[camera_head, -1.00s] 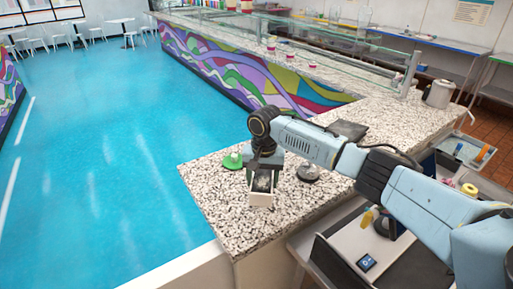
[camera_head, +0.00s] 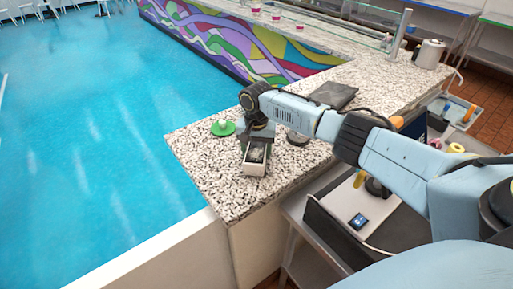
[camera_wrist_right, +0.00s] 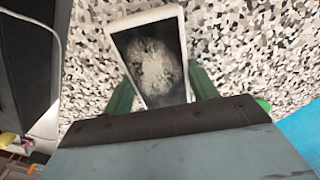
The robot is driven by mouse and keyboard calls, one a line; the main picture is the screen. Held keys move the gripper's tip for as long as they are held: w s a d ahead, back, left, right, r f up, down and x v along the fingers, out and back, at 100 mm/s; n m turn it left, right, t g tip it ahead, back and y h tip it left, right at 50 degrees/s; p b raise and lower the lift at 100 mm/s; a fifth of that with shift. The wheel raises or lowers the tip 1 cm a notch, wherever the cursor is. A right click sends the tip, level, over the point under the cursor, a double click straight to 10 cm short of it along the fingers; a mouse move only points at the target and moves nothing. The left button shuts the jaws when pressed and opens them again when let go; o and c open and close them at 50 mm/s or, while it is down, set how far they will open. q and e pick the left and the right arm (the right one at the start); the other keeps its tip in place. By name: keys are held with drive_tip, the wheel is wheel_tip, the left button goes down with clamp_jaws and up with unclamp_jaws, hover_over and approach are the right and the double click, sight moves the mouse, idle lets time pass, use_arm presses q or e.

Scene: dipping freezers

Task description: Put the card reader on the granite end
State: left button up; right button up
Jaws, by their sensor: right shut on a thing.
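The card reader (camera_head: 254,166), white with a dark grey-smeared screen, is at the near end of the speckled granite counter (camera_head: 211,171). My right gripper (camera_head: 257,146) reaches down over it and is shut on its sides. In the right wrist view the card reader (camera_wrist_right: 152,58) sits between the green fingers of the right gripper (camera_wrist_right: 160,90), with granite behind it. I cannot tell whether its underside touches the granite. My left gripper is not in view.
A green round item (camera_head: 222,128) stands just left of the gripper, and a round grey item (camera_head: 297,138) just right. A dark flat pad (camera_head: 333,94) lies farther back. A small blue display (camera_head: 358,221) is on the lower bench. Granite left of the reader is bare.

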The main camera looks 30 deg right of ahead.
sight(256, 151)
drive_tip(key=shift+f, duration=0.45)
idle(0.5)
drive_tip(key=o, duration=1.2)
drive_tip(key=shift+f, duration=0.1)
drive_tip(key=shift+r+p, duration=1.6)
drive_tip(key=shift+p, duration=0.05)
drive_tip(key=shift+r, duration=1.95)
